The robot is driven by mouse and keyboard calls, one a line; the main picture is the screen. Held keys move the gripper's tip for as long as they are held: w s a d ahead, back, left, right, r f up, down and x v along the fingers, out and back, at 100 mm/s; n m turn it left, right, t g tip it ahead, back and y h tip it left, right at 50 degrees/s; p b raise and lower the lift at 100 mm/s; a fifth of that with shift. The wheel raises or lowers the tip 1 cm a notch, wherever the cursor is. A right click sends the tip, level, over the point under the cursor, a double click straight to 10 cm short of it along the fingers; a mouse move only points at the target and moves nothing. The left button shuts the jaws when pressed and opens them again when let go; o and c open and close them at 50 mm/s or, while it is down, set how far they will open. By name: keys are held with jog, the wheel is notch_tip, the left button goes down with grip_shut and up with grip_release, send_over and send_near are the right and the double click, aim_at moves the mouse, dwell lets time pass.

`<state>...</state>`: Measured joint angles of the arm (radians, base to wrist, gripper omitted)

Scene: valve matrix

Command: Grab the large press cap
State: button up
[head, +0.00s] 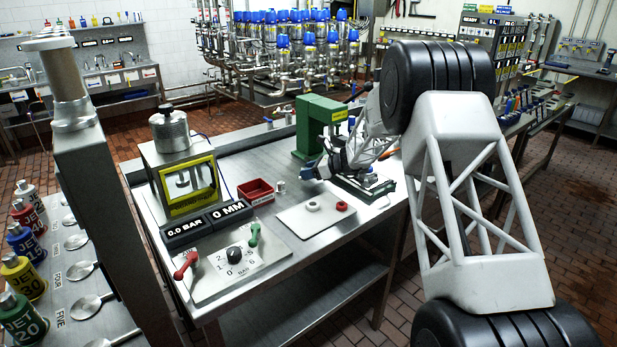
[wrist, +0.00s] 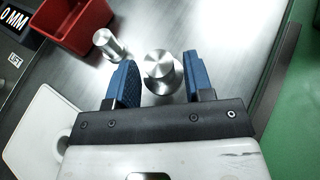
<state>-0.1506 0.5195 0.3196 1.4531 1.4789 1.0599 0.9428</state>
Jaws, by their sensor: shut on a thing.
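My gripper (wrist: 160,78) is shut on a round silver metal cap with a wide base, the large press cap (wrist: 163,68), with one blue finger on each side of it. The cap seems upright near the steel bench top; I cannot tell whether it touches the bench. In the head view my gripper (head: 318,168) is low in front of the green press, and the held cap cannot be made out there. A smaller silver cap (wrist: 109,44) stands to the left of my gripper, apart from it, and it also shows in the head view (head: 281,187).
A red bin (head: 255,191) is left of the small cap. A white board (head: 330,223) with a white ring and a red ring lies in front. The green press (head: 318,122) stands behind my gripper. A gauge unit (head: 190,180) and valve panel (head: 228,265) are at left.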

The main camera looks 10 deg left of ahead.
jog(key=shift+s+r, duration=0.25)
jog(key=shift+r, duration=0.2)
jog(key=s+d, duration=0.1)
jog(key=s, duration=0.4)
jog(key=s+d+r, duration=0.1)
jog(key=s+d, duration=0.1)
jog(key=s, duration=0.3)
jog(key=s+d, duration=0.1)
jog(key=s, duration=0.3)
jog(key=shift+s+d+r, duration=0.15)
jog(key=shift+s+d, duration=0.15)
jog(key=shift+s, duration=0.1)
jog(key=shift+w+d, duration=0.1)
